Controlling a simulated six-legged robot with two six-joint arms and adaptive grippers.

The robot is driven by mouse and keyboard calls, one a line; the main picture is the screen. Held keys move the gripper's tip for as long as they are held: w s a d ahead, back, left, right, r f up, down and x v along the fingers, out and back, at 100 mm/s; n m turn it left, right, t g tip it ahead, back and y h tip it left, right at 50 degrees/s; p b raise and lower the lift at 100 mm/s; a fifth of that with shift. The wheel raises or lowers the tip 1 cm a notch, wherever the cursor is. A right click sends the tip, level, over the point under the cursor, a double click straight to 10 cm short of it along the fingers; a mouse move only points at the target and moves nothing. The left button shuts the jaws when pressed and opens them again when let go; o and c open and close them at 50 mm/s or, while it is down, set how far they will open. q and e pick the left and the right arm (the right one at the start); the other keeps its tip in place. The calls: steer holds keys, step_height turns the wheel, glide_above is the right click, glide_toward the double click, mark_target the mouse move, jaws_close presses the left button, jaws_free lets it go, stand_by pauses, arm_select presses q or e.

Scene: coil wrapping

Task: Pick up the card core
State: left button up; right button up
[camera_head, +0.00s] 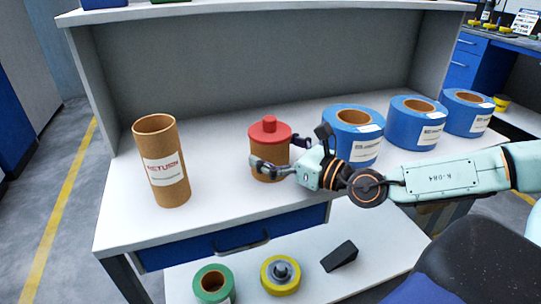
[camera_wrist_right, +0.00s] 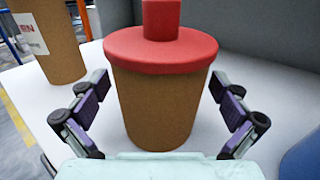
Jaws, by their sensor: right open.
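A short brown card core (camera_head: 270,172) with a red knobbed cap (camera_head: 270,131) stands upright on the white worktop. It fills the middle of the right wrist view (camera_wrist_right: 165,108), its red cap (camera_wrist_right: 160,50) on top. My right gripper (camera_head: 291,148) is open around it, with one finger on each side. In the right wrist view, a gap shows between each finger and the card wall. My left gripper is not in view.
A tall open card tube (camera_head: 160,140) labelled RETURN stands at the left. Blue rolls (camera_head: 365,148) stand in a row at the right. A shelf back wall (camera_head: 270,60) rises behind. A green roll (camera_head: 213,284), a yellow roll (camera_head: 281,275) and a black wedge (camera_head: 339,256) lie on a lower shelf.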

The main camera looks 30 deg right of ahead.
steer(key=c, duration=1.1)
steer(key=shift+r, duration=0.2)
